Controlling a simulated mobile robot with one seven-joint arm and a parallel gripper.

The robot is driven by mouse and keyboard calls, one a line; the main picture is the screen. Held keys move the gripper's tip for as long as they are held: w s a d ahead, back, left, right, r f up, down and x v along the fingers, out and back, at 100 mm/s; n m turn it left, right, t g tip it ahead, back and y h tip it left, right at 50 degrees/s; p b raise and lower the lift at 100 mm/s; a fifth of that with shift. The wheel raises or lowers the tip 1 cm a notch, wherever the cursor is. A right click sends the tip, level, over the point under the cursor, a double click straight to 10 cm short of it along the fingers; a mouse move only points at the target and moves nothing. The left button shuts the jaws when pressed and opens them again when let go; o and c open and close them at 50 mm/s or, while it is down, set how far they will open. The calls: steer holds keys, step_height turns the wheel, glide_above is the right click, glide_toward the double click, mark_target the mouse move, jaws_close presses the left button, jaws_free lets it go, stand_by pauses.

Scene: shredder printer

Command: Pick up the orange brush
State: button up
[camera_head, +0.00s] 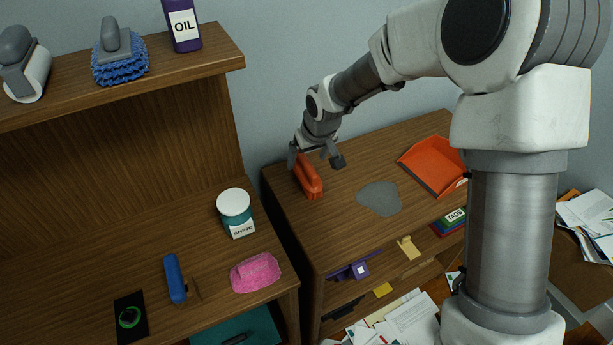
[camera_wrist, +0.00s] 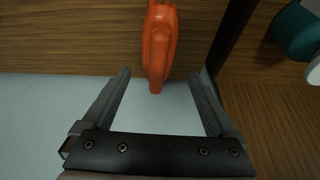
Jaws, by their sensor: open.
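The orange brush (camera_head: 309,177) lies on the right wooden cabinet top, near its left end. My gripper (camera_head: 317,158) is open at the brush's far end, close above the cabinet top. In the wrist view, the brush (camera_wrist: 159,45) extends from the top edge down between the spread fingers of my gripper (camera_wrist: 163,75). A gap shows on both sides of the brush, and neither finger appears to touch it. Part of the brush is cut off by the top of the wrist view.
An orange dustpan (camera_head: 433,164) and a grey patch (camera_head: 379,198) are on the same cabinet top (camera_head: 335,235). The left shelf unit holds a white-and-teal jar (camera_head: 236,213), a pink cloth (camera_head: 255,272) and a blue-handled tool (camera_head: 175,278). A narrow dark gap separates the two units.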

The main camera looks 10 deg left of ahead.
mark_target(308, 163)
steer(key=shift+d+b+x, duration=0.1)
steer(key=shift+b+x, duration=0.25)
steer(key=shift+x, duration=1)
steer(key=shift+d+b+x, duration=0.15)
steer(key=shift+b+x, duration=0.15)
steer(key=shift+x, duration=1.05)
jaws_close()
